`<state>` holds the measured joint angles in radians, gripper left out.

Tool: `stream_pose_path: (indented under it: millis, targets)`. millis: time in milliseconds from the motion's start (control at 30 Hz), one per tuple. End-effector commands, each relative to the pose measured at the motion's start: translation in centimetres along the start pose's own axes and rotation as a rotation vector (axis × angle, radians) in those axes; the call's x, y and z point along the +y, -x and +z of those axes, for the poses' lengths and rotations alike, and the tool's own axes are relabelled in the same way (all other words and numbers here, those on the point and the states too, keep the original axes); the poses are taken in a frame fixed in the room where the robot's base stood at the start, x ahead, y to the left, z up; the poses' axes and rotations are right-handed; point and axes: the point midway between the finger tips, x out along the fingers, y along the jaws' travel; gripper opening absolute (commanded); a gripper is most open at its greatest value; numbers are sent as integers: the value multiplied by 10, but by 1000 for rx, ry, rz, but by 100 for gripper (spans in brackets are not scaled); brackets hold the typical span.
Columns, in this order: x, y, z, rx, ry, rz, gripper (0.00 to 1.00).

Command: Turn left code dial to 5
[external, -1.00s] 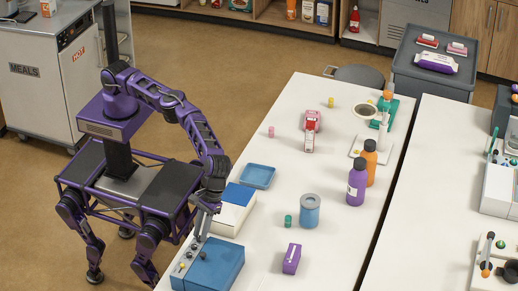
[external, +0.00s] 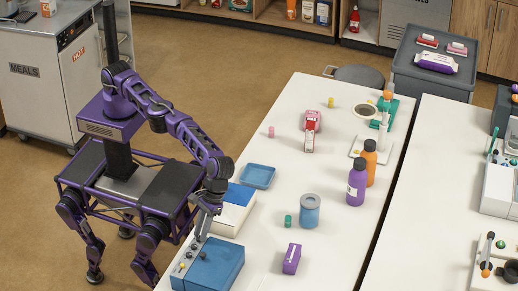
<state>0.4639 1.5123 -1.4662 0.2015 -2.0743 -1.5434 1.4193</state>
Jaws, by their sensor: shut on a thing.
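A blue box (external: 215,267) sits at the near left corner of the white table. Its sloped front panel (external: 184,267) carries several small dark dials or knobs. My gripper (external: 200,240) points down at the upper end of this panel and is shut on a small dial there. The fingertips and the dial are too small to make out clearly, and the gripper partly hides the dial. I cannot read any dial numbers.
A blue-and-white box (external: 233,211) stands just behind the gripper. A blue tray (external: 258,176), a blue canister (external: 309,211), a green cap (external: 288,221) and a purple box (external: 292,258) stand further along the white table (external: 270,262).

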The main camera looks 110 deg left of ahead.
Motion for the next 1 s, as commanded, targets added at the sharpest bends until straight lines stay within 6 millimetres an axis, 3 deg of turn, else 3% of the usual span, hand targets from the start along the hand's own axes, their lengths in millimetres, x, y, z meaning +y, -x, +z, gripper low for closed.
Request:
stream_pose_path:
  millis: [33, 100, 533, 1000]
  targets:
    - [0, 2, 1, -2, 0, 2, 28]
    - [0, 1, 1, -2, 0, 1, 37]
    - [2, 1, 0, 5, 13, 8, 37]
    - [-1, 0, -1, 6, 160, 65, 37]
